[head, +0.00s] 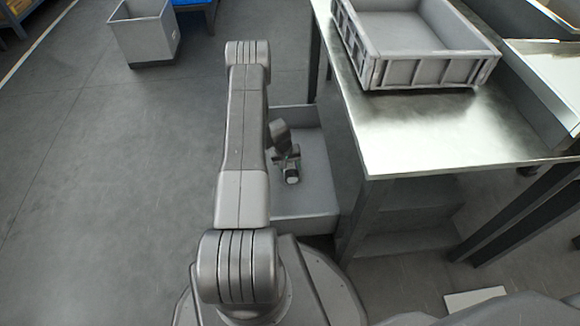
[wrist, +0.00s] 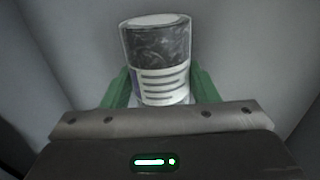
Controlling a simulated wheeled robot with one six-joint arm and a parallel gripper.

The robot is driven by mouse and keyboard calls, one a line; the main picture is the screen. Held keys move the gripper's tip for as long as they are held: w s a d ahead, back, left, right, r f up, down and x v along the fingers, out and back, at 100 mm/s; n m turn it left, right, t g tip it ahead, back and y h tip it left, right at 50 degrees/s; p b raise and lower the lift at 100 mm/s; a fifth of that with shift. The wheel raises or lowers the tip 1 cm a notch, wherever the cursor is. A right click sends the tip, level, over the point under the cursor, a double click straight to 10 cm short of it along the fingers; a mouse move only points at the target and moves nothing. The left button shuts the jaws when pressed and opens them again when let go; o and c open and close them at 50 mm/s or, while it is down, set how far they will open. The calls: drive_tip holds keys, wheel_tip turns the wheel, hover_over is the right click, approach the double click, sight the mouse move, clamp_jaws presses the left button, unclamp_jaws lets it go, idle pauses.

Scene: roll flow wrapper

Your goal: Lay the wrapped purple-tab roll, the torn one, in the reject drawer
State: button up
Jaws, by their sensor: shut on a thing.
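The wrapped roll (wrist: 157,50) fills the middle of the wrist view. It has a dark, glossy upper part and a white label with dark stripes, and a bluish-purple strip shows at its left edge. I cannot make out a tear. My gripper (wrist: 160,88) is shut on it, one green finger on each side. In the head view my gripper (head: 289,158) points down over the open grey drawer (head: 308,207), and the roll (head: 292,177) shows small and pale below it. The roll is within the drawer's outline; I cannot tell if it touches the floor.
A steel bench (head: 430,135) stands right of the drawer, with a grey crate (head: 425,72) on top. A grey bin (head: 145,38) stands on the floor at the back left. The floor on the left is clear. My arm hides the drawer's left side.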

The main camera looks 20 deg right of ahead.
drive_tip(key=shift+f, duration=0.25)
drive_tip(key=o, duration=1.7)
drive_tip(key=shift+c, duration=0.2)
wheel_tip(320, 180, up, 14)
drive_tip(key=a+p, duration=0.2)
drive_tip(key=p, duration=0.1)
drive_tip(key=shift+w+a+f+p, duration=0.2)
drive_tip(key=shift+w+a+p, duration=0.1)
drive_tip(key=shift+w+a, duration=0.05)
drive_tip(key=d+f+b, duration=0.1)
drive_tip(key=f, duration=0.3)
drive_tip(key=f+b, duration=0.1)
drive_tip(key=f, duration=0.4)
drive_tip(key=d+f+b, duration=0.1)
drive_tip(key=f+b, duration=0.1)
drive_tip(key=f, duration=0.2)
drive_tip(key=shift+s+d+f, duration=0.25)
drive_tip(key=shift+s+d, duration=0.05)
drive_tip(key=shift+s, duration=0.05)
drive_tip(key=shift+r+p, duration=0.35)
drive_tip(key=shift+p, duration=0.05)
